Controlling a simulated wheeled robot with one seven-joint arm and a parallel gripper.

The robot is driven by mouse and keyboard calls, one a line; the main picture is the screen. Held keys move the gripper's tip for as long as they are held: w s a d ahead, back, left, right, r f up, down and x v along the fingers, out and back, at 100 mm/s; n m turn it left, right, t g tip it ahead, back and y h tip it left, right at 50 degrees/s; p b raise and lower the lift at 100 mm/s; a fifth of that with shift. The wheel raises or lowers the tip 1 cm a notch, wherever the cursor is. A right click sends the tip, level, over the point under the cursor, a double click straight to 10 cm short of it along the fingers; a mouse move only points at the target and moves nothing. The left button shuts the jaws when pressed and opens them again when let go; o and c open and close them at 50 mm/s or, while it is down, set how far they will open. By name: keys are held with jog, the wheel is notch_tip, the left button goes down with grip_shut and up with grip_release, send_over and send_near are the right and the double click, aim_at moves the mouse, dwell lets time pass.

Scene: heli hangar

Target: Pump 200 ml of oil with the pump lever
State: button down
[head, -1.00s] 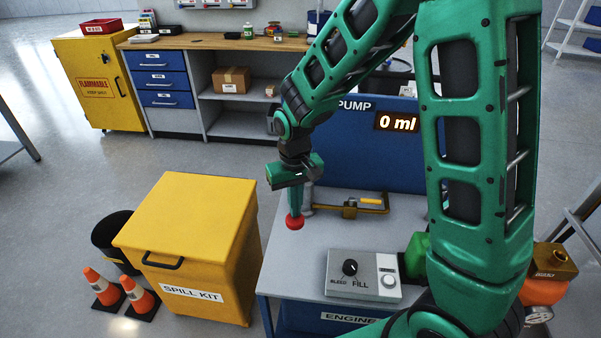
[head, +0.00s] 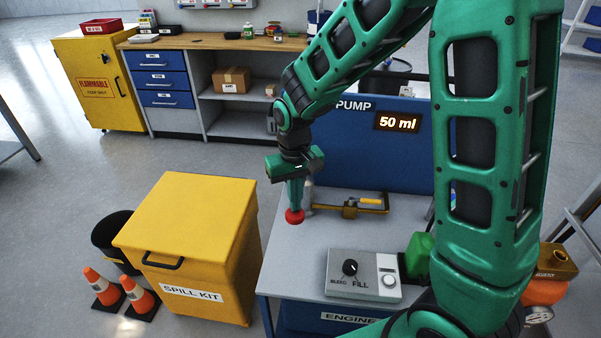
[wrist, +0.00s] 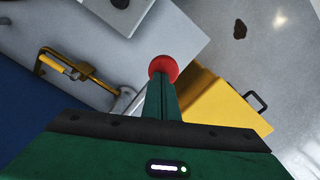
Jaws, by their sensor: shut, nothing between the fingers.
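The pump lever's red ball knob (head: 294,216) is at the left of the bench top, and it also shows in the wrist view (wrist: 163,67). My gripper (head: 295,205) points down at the knob with its fingers shut and nothing between them. Its fingertips appear to touch the knob; the exact contact is hard to tell. A grey pump part (wrist: 124,102) shows beside the fingers in the wrist view. The display (head: 397,123) on the blue pump panel (head: 350,150) reads 50 ml.
A grey box (head: 363,275) with a black BLEED knob and a FILL button stands at the bench front. A brass fitting with a yellow handle (head: 350,208) lies right of the lever.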

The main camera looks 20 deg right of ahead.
notch_tip(320, 180, up, 7)
dwell(0.4)
jog(key=shift+f, duration=0.1)
dwell(0.3)
jog(key=shift+f, duration=6)
notch_tip(320, 180, up, 12)
jog(key=shift+s+f, duration=0.1)
jog(key=shift+f, duration=5.85)
jog(key=shift+r, duration=0.15)
notch_tip(320, 180, up, 12)
